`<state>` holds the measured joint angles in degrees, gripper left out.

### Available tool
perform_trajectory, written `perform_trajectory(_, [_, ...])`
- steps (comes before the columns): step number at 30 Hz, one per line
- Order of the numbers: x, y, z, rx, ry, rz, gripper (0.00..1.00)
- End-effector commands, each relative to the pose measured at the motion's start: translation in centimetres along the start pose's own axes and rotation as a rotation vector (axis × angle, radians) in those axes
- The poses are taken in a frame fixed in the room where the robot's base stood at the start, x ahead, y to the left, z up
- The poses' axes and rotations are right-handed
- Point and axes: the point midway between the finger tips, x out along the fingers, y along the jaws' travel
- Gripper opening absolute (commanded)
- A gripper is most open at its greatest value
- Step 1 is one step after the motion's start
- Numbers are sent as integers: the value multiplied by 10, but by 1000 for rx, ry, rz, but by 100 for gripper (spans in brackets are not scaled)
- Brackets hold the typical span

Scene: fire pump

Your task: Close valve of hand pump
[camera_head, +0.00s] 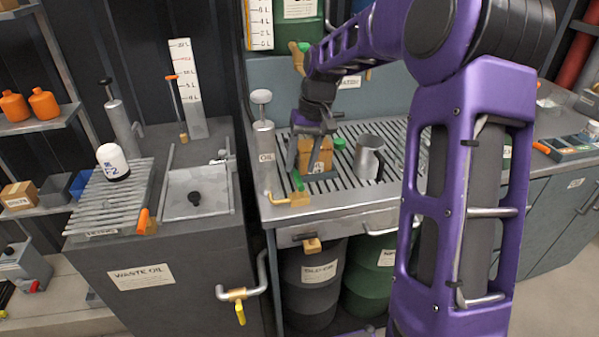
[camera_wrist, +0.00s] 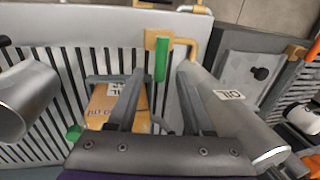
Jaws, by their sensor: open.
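The hand pump (camera_head: 264,145) is a grey cylinder labelled OIL with a pale knob on top, at the left end of the slatted tray. It also shows in the wrist view (camera_wrist: 225,100), right of my fingers. Its brass valve (camera_head: 289,199) sits on the spout at the tray's front edge, with a green handle (camera_head: 298,181). In the wrist view the brass valve (camera_wrist: 156,40) and green handle (camera_wrist: 161,60) lie just beyond my fingertips, the handle lined up with the gap. My gripper (camera_head: 303,168) is open and empty, pointing down above the tray; it also shows in the wrist view (camera_wrist: 160,78).
An orange-brown oil container (camera_head: 325,158) with a green cap stands close behind my gripper. A metal jug (camera_head: 369,160) stands to its right. The slatted tray (camera_head: 350,185) has clear room in front. A waste oil cabinet (camera_head: 180,255) is at the left.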

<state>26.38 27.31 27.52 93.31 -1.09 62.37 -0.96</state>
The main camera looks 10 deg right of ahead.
Motion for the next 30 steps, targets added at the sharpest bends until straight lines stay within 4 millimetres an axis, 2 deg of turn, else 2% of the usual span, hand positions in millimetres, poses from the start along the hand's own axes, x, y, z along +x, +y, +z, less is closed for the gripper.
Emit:
perform_trajectory(1, [8, 0, 0, -1, -2, 0, 51])
perform_trajectory(6, [20, 0, 0, -1, -1, 1, 51])
perform_trajectory(15, [22, 0, 0, -1, 0, 1, 51])
perform_trajectory(17, [22, 0, 0, -1, 1, 1, 44])
perform_trajectory(24, [22, 0, 0, -1, 1, 1, 0])
perform_trajectory(30, [22, 0, 0, -1, 1, 1, 0])
